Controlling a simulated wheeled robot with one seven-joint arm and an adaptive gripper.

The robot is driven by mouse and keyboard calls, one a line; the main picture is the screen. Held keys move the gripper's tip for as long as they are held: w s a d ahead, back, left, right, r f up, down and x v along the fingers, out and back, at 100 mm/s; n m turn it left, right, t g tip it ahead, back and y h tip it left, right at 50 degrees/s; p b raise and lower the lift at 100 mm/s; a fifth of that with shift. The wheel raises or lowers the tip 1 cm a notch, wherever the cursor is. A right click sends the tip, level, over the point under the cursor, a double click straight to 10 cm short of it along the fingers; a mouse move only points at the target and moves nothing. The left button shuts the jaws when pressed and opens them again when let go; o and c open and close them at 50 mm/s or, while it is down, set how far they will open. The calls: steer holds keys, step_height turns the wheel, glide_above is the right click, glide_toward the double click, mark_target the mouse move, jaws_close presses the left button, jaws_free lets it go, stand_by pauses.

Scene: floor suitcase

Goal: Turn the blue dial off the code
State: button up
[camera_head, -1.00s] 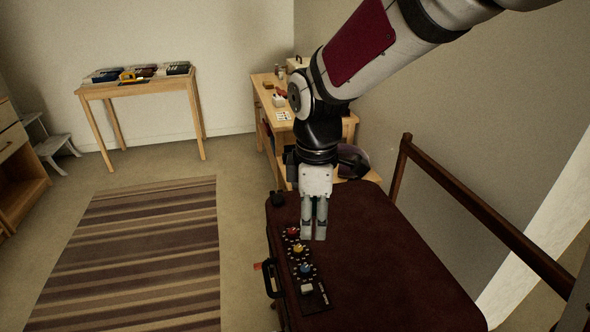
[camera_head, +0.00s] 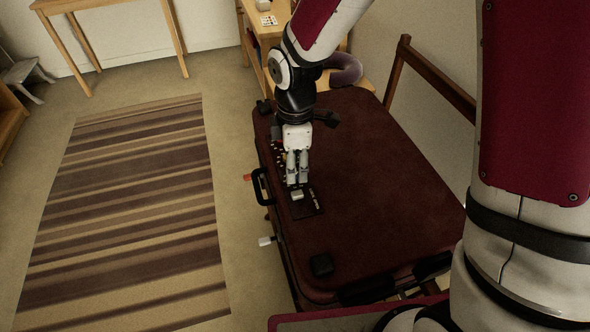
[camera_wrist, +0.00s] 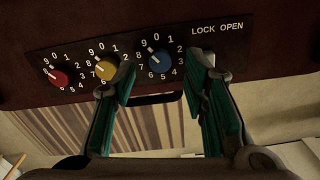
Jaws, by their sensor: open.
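The blue dial (camera_wrist: 160,62) is the rightmost of three dials on a dark lock plate (camera_wrist: 135,38) in the wrist view. Its pointer is toward the upper left, near the 9 and 0. The yellow dial (camera_wrist: 105,69) and red dial (camera_wrist: 59,77) are to its left. My gripper (camera_wrist: 165,75) is open, with one green-padded finger on each side of the blue dial; I cannot tell whether either touches it. In the head view my gripper (camera_head: 297,183) is low over the plate on the brown suitcase (camera_head: 380,190) and hides the blue dial.
The plate reads "LOCK OPEN", with a pale switch (camera_head: 297,195) in the head view. A black handle (camera_head: 262,186) and an orange tab (camera_head: 247,177) are at the suitcase's left side. A striped rug (camera_head: 130,210) lies left. A wooden rail (camera_head: 435,75) stands behind at right.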

steer(key=shift+f, duration=1.2)
jaws_close()
steer(key=shift+m, duration=0.3)
steer(key=m, duration=0.6)
steer(key=m+p, duration=0.1)
steer(key=m, duration=0.3)
steer(key=shift+m+p, duration=0.45)
steer(key=shift+m, duration=1.35)
